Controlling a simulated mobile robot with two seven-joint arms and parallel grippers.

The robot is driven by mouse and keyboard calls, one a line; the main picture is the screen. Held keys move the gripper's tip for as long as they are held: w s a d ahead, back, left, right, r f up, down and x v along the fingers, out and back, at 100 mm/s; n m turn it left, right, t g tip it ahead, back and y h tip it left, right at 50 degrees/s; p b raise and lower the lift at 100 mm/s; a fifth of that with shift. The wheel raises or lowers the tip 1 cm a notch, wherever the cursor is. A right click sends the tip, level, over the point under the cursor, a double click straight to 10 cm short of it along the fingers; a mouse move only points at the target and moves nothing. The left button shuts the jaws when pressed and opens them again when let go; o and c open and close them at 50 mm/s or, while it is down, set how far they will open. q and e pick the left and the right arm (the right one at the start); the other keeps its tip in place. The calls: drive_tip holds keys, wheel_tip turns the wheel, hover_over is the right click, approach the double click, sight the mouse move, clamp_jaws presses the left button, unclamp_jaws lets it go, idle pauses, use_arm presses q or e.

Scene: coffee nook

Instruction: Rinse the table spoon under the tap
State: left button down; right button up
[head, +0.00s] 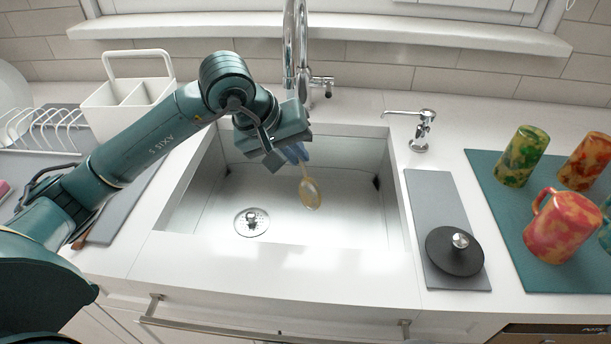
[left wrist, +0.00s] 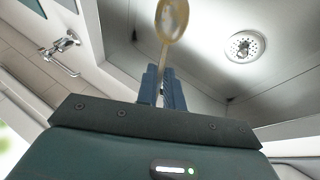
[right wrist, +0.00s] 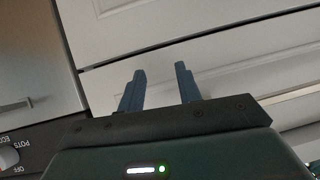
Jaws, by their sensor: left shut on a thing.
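My left gripper (head: 293,153) is shut on the table spoon (head: 310,194) and holds it over the sink (head: 215,195). The spoon is yellowish, with its bowl hanging below the fingers and its handle end hidden. In the left wrist view the spoon's bowl (left wrist: 172,18) sticks out past the blue fingers (left wrist: 163,78). The chrome tap (head: 296,45) rises behind the gripper, with a small lever (head: 323,84) at its right; I see no water stream. My right gripper (right wrist: 158,70) is open and empty in front of cabinet fronts.
A drain (head: 251,222) lies in the sink floor. A soap dispenser (head: 423,130) and a grey strip with a black round lid (head: 455,252) are right of the sink. Cups stand on a teal mat (head: 490,165). A white caddy (head: 125,100) and dish rack (head: 40,130) are left.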

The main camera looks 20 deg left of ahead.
use_arm(q)
drive_tip(key=s+a+b, duration=0.1)
drive_tip(key=s+b, duration=0.1)
drive_tip(key=s, duration=0.6)
drive_tip(key=shift+b, duration=0.4)
idle(0.9)
idle(0.5)
drive_tip(key=s+r, duration=0.4)
drive_tip(key=s, duration=0.1)
drive_tip(key=shift+a+b, duration=0.25)
drive_tip(key=shift+b, duration=0.1)
